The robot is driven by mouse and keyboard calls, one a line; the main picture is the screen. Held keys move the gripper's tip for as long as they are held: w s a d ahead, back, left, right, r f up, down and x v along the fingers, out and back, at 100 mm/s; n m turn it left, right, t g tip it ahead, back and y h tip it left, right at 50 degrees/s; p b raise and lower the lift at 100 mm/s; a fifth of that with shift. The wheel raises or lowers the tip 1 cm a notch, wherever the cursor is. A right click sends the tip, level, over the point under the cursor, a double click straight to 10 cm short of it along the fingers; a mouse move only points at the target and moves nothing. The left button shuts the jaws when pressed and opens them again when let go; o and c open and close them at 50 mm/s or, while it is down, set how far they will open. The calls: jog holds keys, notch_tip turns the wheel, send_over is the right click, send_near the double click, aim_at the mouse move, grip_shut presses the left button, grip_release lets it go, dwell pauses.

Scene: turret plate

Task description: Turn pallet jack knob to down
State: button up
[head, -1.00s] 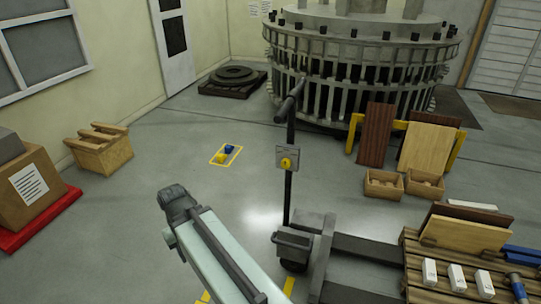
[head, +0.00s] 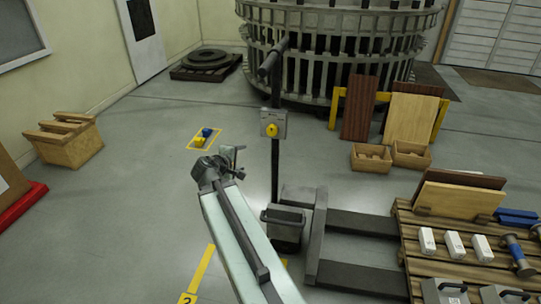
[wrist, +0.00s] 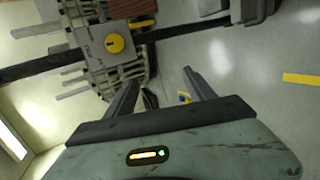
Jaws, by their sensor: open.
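The pallet jack (head: 318,228) stands right of my arm in the head view, with an upright dark post and handle. A grey plate (head: 264,117) on the post carries the round yellow knob (head: 271,130). In the wrist view the knob (wrist: 114,43) shows at upper left with a dark mark on its face, on its plate (wrist: 88,43); the lettering there is too small to read surely. My gripper (head: 234,157) is open and empty, left of the post and lower than the knob in the head view. Its spread fingers (wrist: 160,72) are apart from the knob.
A loaded wooden pallet (head: 405,220) lies at right, near the jack's dark forks (head: 362,223). Wooden boxes (head: 371,158) and leaning boards stand behind. A yellow-marked floor square (head: 190,148) holds small blue and yellow items. Open floor lies left of my arm.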

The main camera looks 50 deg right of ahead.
aim_at(271, 132)
jog(key=d+n+t+h+b, duration=0.1)
jog(key=d+n+b, duration=0.1)
jog(key=d, duration=0.4)
jog(key=w+d+r+n+t+h+b, duration=0.1)
jog(key=d+n+b, duration=0.1)
jog(key=d+n, duration=0.2)
jog(key=w+d+n+t+h+b, duration=0.1)
jog(key=d+n+t+h+b, duration=0.1)
jog(key=d, duration=0.6)
jog(key=shift+w+d+r+n, duration=0.1)
jog(key=shift+d+r+n, duration=0.1)
jog(key=shift+n, duration=0.7)
jog(key=shift+a, duration=0.1)
jog(key=c, duration=1.3)
jog(key=shift+c, duration=0.3)
